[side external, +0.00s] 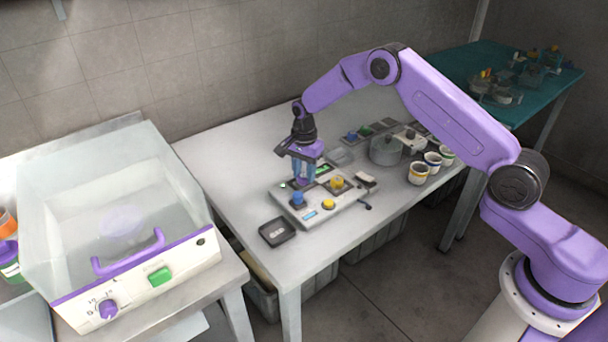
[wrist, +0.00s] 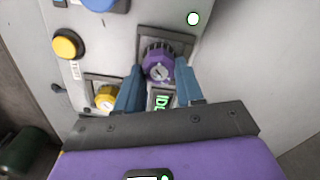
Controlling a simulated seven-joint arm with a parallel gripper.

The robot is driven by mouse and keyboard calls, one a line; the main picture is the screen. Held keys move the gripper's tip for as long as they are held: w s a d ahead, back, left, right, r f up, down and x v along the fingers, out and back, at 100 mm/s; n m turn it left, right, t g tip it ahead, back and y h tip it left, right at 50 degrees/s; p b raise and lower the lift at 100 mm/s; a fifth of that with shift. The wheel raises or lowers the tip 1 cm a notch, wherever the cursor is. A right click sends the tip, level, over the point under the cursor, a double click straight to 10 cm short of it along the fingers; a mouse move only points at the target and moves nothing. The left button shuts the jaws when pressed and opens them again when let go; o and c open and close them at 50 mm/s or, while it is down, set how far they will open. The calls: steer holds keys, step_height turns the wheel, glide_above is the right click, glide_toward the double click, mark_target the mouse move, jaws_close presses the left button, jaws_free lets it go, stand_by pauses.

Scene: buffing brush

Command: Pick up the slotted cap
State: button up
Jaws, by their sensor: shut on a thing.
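The slotted purple cap (wrist: 158,62) has a ribbed rim and a pale round face with a dark slot. In the wrist view it sits between the two blue fingers of my gripper (wrist: 159,68), which is shut on it. It is over a dark square plate on the grey control panel (wrist: 110,45); whether it is clear of the plate I cannot tell. In the side view my gripper (side external: 304,178) points down at the back left of the panel (side external: 318,219), and its fingers largely hide the cap.
A yellow slotted knob (wrist: 106,97) and green display (wrist: 162,101) are close to the fingers. A yellow button (wrist: 67,44) is farther left. A black tray (side external: 277,232) lies before the panel. A metal pot (side external: 386,150) and paint cups (side external: 419,174) stand right.

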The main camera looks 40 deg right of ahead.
step_height(320, 180, up, 3)
steer(key=shift+f, duration=0.2)
steer(key=s+d+r, duration=0.1)
steer(key=s+r, duration=0.8)
steer(key=s, duration=0.5)
steer(key=s+d+f+n, duration=0.1)
steer(key=s+d+n, duration=0.3)
steer(key=s+n, duration=0.75)
steer(key=w+a+r+m, duration=0.1)
steer(key=w+a+m, duration=0.3)
steer(key=w+m, duration=0.7)
steer(key=shift+w+r, duration=0.25)
steer(key=shift+m, duration=0.25)
